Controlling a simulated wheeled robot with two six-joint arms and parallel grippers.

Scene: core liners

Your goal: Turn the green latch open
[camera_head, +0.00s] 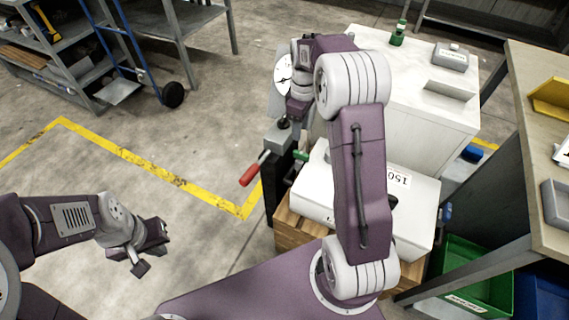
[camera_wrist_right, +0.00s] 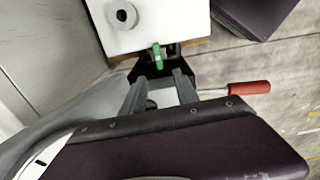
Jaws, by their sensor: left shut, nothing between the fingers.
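The green latch (camera_wrist_right: 157,55) shows in the right wrist view at the edge of a white box (camera_wrist_right: 150,22), beside a black bracket (camera_wrist_right: 155,67). In the head view a small green part (camera_head: 301,156) shows at the left edge of the white box (camera_head: 318,196), partly hidden by my right arm. My right gripper (camera_wrist_right: 160,80) is open, its two fingers pointing toward the latch with a gap between them. The latch appears just beyond the fingertips; I cannot tell whether they touch. My left gripper (camera_head: 143,262) is shut and empty, low over the floor at the left.
A red-handled lever (camera_head: 254,170) sticks out left of the box, close to my right gripper; it also shows in the right wrist view (camera_wrist_right: 248,88). A white cabinet (camera_head: 400,95) stands behind. A workbench (camera_head: 530,150) and a green bin (camera_head: 470,280) stand right.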

